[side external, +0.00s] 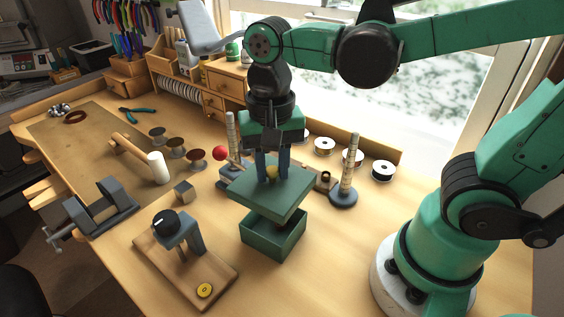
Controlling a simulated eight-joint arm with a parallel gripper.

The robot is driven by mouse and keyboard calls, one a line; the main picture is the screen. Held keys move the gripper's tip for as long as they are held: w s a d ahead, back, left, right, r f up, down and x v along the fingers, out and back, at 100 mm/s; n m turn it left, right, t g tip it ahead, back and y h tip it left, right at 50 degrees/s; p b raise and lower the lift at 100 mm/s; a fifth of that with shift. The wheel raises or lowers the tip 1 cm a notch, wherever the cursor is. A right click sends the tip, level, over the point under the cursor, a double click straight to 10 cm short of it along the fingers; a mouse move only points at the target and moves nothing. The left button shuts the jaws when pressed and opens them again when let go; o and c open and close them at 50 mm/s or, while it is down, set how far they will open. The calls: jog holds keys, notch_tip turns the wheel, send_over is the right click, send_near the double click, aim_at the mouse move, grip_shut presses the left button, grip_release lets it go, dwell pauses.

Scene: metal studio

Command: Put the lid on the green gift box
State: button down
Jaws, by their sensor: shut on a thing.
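The green gift box (272,241) stands open on the workbench, at the middle of the side external view. Its green lid (283,197) hangs flat above it, apart from the box, with a gap through which part of the box's inside shows. A small yellow knob (271,173) sits on top of the lid. My gripper (271,172) comes down from above and its fingers are shut on the knob. The lid hides the back part of the box.
A ring-post stand (343,198) is right of the lid, and a similar post (232,135) is behind left. A wooden board with a grey clamp (181,231) lies front left. A red ball (220,153) and a mallet (158,167) are left. Spools (383,171) line the back.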

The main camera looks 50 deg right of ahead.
jog(key=shift+f, duration=2.9)
jog(key=shift+f, duration=1.1)
jog(key=c, duration=0.6)
grip_release()
jog(key=shift+o, duration=0.2)
jog(key=shift+r, duration=0.1)
jog(key=shift+r, duration=2.75)
